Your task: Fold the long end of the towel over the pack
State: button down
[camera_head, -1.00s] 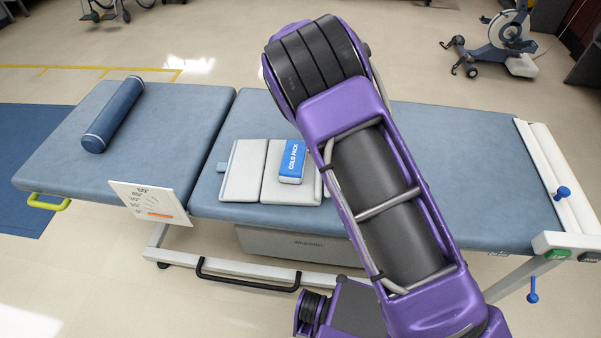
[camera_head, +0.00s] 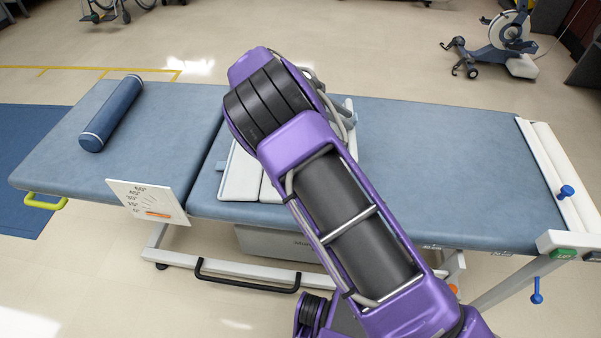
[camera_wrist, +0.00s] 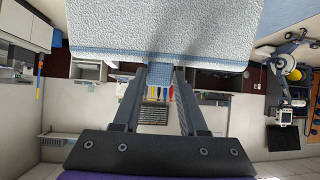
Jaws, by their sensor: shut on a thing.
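The pale towel (camera_head: 240,178) lies on the blue padded table, its left panel showing beside my arm. The cold pack is hidden behind my arm in the head view. In the wrist view my gripper (camera_wrist: 160,76) is shut on the small blue tab (camera_wrist: 158,69) at the towel's edge. The white, rough towel end (camera_wrist: 160,25) with its blue-grey border fills the top of that view, just beyond the fingertips.
The padded table (camera_head: 450,165) is clear to the right of my arm. A blue bolster (camera_head: 112,113) lies on its left section. An angle card (camera_head: 148,201) hangs at the front edge. A white rail with blue knobs (camera_head: 566,192) stands at the right end.

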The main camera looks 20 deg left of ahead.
jog(key=shift+s+a, duration=0.15)
jog(key=shift+a, duration=0.35)
jog(key=shift+s+a+f+t+h+b, duration=0.1)
jog(key=shift+s+a+t+h+b, duration=0.05)
jog(key=shift+a+h+b, duration=0.3)
jog(key=shift+s+a+f+t+h+b, duration=0.15)
jog(key=shift+a+h+b, duration=0.2)
jog(key=shift+a+b, duration=0.2)
jog(key=c, duration=0.9)
grip_release()
jog(key=shift+a+r, duration=0.2)
jog(key=shift+r, duration=0.15)
jog(key=o, duration=0.5)
jog(key=shift+d+r, duration=0.1)
jog(key=shift+c, duration=0.2)
